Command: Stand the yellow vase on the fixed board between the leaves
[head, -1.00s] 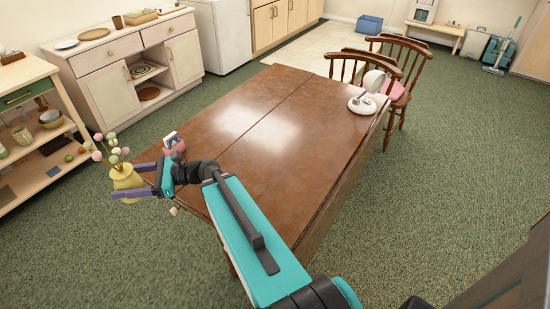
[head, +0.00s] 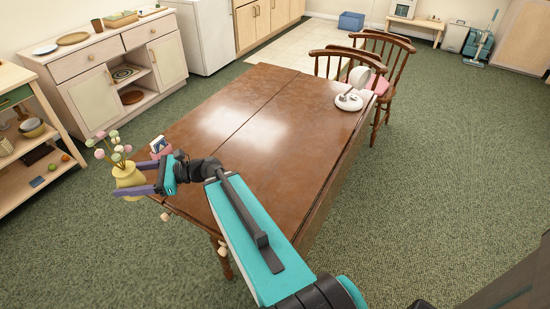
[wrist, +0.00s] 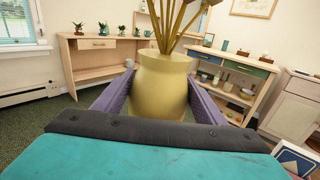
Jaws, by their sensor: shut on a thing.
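The yellow vase (head: 129,177), holding several pale pink, white and green flower buds on stems, is held upright between the purple fingers of my gripper (head: 138,188). It also shows in the wrist view (wrist: 161,84), with a finger on each side. In the head view the vase appears just off the left end of the brown wooden table (head: 255,130), with carpet behind it. A long seam runs along the tabletop, and another edge line runs along its right side. The fixed board (head: 265,150) appears to lie between these lines; my arm covers part of the near end.
A small blue-and-white picture block (head: 159,143) and a pink item stand at the table's left end. The middle of the tabletop is clear. A shelf unit (head: 35,135) stands left.

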